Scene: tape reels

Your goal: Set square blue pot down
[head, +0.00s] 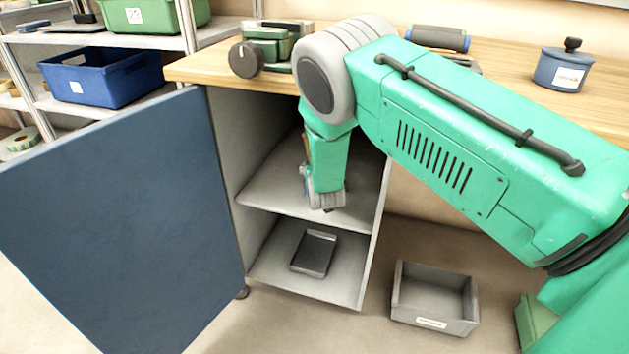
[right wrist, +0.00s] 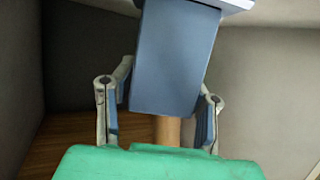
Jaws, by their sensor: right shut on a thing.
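My right gripper (right wrist: 160,105) is shut on the square blue pot (right wrist: 175,60), whose flat blue side fills the middle of the right wrist view between the two fingers. In the head view my right gripper (head: 325,200) hangs inside the open grey cabinet (head: 226,150), above its middle shelf (head: 285,195). The pot is mostly hidden there by my arm. I cannot tell whether the pot touches the shelf. My left gripper is in neither view.
The blue cabinet door (head: 110,220) stands open on the left. A dark tray (head: 314,253) lies on the cabinet floor. A grey bin (head: 435,298) stands on the ground at right. Another lidded blue pot (head: 561,72) stands on the wooden worktop (head: 510,65). My right arm hides part of the cabinet.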

